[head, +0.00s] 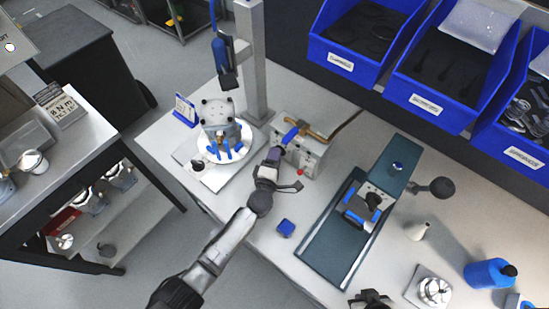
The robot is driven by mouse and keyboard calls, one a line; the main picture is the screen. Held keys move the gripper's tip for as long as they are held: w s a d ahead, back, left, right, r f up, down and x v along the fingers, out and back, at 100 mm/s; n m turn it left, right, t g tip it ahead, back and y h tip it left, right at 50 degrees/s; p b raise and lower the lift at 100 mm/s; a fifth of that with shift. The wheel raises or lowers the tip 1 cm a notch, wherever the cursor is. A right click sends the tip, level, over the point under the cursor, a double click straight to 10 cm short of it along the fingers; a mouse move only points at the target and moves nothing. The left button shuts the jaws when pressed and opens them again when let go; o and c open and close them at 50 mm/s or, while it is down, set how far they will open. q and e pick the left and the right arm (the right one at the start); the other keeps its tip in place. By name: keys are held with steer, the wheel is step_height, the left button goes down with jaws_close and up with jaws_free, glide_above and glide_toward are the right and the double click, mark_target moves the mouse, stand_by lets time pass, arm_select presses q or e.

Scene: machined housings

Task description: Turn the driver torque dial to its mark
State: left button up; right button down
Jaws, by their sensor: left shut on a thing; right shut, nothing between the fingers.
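The grey-white control box (312,160) stands near the middle of the bench, with a red button (300,172) low on its front. A brown curved piece (312,130) and a blue piece (291,135) lie across its top. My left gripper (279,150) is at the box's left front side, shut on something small. The torque dial and its mark cannot be made out; my gripper covers that part of the box. My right gripper (370,298) is shut and empty at the bottom edge, partly cut off.
A fixture with a grey housing (220,112) stands to the left, beside a post (255,60). A dark green track (335,240) with a blue-sided carriage (363,206) lies to the right. Blue bins (424,104) line the back.

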arm_select(q)
steer(key=shift+f, duration=0.1)
stand_by(0.3)
steer(key=o, duration=0.9)
arm_select(e)
steer(key=shift+d, duration=0.15)
arm_select(q)
steer(key=shift+s+a, duration=0.1)
steer(key=shift+s, duration=0.4)
arm_select(e)
steer(key=shift+r, duration=0.2)
arm_select(q)
steer(key=s+p, duration=0.1)
steer(key=s, duration=0.3)
steer(key=s+a, duration=0.1)
steer(key=s, duration=0.3)
steer(key=s+a+p, duration=0.1)
steer(key=s, duration=0.3)
steer(key=shift+s+a+p, duration=0.15)
steer(key=shift+a+p, duration=0.1)
steer(key=shift+p, duration=0.05)
arm_select(e)
step_height(320, 180, up, 2)
steer(key=shift+r, duration=0.1)
arm_select(q)
steer(key=shift+s, duration=0.15)
